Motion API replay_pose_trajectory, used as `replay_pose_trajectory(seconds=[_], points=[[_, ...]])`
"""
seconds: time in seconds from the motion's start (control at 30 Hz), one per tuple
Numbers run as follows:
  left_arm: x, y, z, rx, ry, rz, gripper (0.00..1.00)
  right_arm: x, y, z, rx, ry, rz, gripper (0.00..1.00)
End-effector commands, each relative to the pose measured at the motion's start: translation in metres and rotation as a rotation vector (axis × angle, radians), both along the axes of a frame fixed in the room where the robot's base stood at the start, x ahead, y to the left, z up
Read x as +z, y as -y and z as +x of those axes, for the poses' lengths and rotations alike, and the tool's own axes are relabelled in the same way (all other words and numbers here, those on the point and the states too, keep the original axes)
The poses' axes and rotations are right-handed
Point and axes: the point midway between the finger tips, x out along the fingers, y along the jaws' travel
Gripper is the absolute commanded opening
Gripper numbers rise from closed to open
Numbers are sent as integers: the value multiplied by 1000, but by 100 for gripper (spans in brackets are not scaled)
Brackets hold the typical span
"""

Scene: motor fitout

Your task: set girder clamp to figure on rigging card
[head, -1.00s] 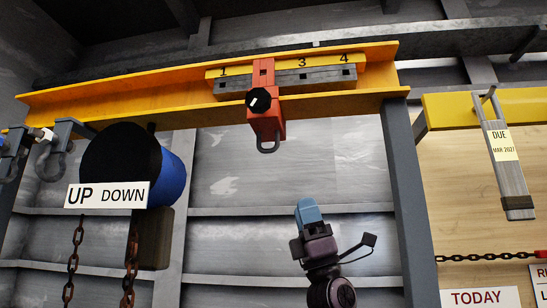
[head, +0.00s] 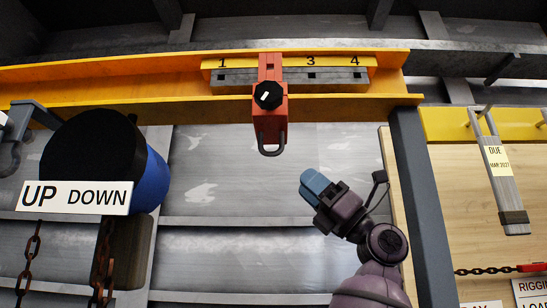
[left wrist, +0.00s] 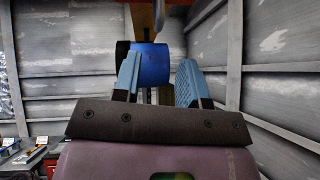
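The red girder clamp (head: 270,122) hangs on the yellow girder (head: 150,82), with a black knob (head: 268,95) on its front and a grey loop below. It sits between the 1 and the 3 on the numbered scale (head: 340,76), covering the mark there. The rigging card (head: 530,293) is cut off at the lower right; its figure cannot be read. My left gripper (head: 312,182) is below and right of the clamp, apart from it. In the left wrist view its two blue fingers (left wrist: 157,80) stand apart with nothing between them. My right gripper is not in view.
A blue and black hoist drum (head: 150,180) with an UP DOWN sign (head: 75,197) and chains hangs at left. A grey post (head: 425,210) stands right of my arm. A tagged grey sling (head: 502,170) hangs at right. The space directly below the clamp is clear.

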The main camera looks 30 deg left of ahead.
Motion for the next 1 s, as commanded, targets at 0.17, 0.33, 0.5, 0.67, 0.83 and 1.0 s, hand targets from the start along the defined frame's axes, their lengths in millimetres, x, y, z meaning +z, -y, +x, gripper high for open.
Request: replay_pose_trajectory(seconds=[0.17,0.33,0.5,0.67,0.83,1.0], points=[[-1,-6,-3,40,-20,-45,39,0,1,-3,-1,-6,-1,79],[13,-18,-9,43,-20,-44,39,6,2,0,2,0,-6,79],[33,-38,-16,42,-19,-43,39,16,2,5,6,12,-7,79],[52,-55,-24,42,-20,-42,39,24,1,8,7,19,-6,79],[65,-68,-29,42,-20,-41,39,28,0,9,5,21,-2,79],[71,-74,-31,39,-21,-42,39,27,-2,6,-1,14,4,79]])
